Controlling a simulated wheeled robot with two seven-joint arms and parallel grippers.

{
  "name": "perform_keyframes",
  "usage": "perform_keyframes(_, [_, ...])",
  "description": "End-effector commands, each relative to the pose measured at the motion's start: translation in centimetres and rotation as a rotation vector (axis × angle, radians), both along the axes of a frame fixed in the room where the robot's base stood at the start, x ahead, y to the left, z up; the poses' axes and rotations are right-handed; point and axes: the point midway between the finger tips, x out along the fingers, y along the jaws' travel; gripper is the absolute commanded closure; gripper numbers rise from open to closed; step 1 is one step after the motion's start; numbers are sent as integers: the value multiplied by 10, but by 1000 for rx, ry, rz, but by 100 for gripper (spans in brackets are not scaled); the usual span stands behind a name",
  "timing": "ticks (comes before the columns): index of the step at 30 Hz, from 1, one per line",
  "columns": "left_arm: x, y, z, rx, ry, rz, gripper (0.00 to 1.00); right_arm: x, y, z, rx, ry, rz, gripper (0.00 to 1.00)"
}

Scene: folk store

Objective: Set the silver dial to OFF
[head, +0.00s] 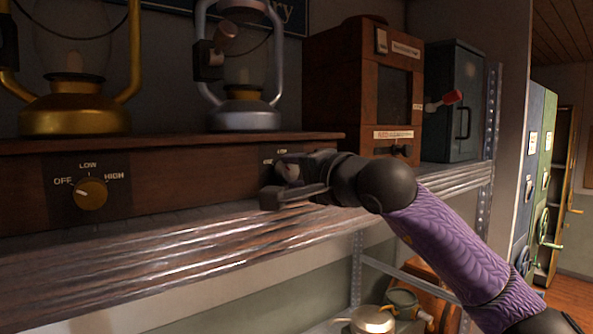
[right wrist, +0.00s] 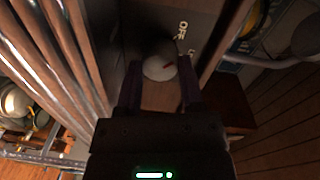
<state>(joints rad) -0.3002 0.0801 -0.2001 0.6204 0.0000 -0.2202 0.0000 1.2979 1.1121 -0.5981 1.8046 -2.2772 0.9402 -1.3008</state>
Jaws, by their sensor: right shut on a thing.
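The silver dial (right wrist: 160,68) is a pale round knob on the dark panel below the silver lantern (head: 243,85). My left gripper is not in view.
A gold dial (head: 91,193) sits under the gold lantern (head: 75,105) at left, its mark towards OFF. A wooden cabinet (head: 370,90) and a dark metal box (head: 452,110) with a red-handled lever stand to the right. The metal shelf (head: 150,245) runs below the panel.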

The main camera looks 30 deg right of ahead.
Motion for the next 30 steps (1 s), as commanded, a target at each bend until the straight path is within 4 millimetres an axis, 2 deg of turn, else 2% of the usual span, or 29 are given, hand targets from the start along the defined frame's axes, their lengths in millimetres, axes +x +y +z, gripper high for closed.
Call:
perform_keyframes(12, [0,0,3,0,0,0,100,0,0,-1,-181,-11,-1,100])
perform_keyframes(29, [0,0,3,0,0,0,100,0,0,-2,-210,-11,0,100])
perform_keyframes(30, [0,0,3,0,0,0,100,0,0,-2,-209,-11,0,50])
